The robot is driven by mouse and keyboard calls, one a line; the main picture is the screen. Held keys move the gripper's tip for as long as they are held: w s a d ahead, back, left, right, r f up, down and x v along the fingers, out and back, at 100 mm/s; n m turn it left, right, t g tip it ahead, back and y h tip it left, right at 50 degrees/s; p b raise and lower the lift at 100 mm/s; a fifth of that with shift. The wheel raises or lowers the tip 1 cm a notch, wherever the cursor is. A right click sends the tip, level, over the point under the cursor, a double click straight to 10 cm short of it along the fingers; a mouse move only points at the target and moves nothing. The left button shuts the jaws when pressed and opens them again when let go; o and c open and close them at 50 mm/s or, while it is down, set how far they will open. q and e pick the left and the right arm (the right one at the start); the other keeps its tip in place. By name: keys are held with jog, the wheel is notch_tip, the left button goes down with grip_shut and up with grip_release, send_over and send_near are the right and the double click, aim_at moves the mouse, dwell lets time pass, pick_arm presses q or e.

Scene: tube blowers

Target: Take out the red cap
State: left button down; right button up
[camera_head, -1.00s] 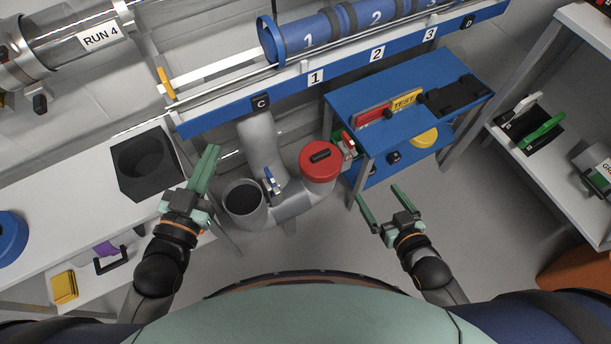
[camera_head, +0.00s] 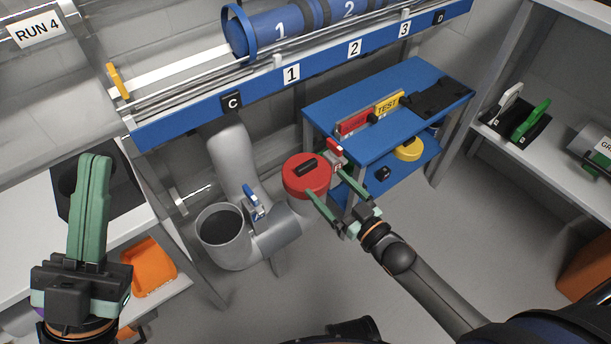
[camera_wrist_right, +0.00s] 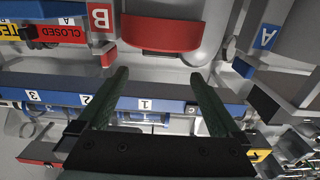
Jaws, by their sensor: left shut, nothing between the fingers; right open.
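The red cap (camera_head: 297,186) sits on the upright end of a grey pipe fitting and carries a black handle (camera_head: 307,166) on top. My right gripper (camera_head: 325,184) is open, with its fingers just to the lower right of the cap and pointing toward it. Whether they touch it cannot be told from the head view. In the right wrist view, the red cap (camera_wrist_right: 162,35) lies beyond the fingertips of the open right gripper (camera_wrist_right: 160,75), with nothing between them. My left gripper (camera_head: 92,160) is shut and empty at the far left, away from the cap.
An open grey pipe end (camera_head: 221,224) and a blue-handled valve (camera_head: 254,205) are left of the cap. A blue rail (camera_head: 190,120) runs behind. An orange bin (camera_head: 150,268) is at lower left.

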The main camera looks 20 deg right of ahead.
aim_at(309, 166)
jog(key=shift+w+a+f, duration=0.1)
jog(key=shift+w+a, duration=0.15)
jog(key=shift+w, duration=0.45)
jog(key=b+x, duration=0.1)
jog(key=x, duration=0.1)
jog(key=b+x, duration=0.1)
jog(key=x, duration=0.1)
jog(key=shift+w+f+b, duration=0.1)
jog(key=shift+f+b, duration=0.15)
jog(key=shift+b, duration=0.05)
jog(key=shift+w+a+r, duration=0.1)
jog(key=shift+w+a, duration=0.05)
jog(key=shift+w, duration=0.3)
jog(key=c, duration=1.3)
jog(key=shift+c, duration=0.2)
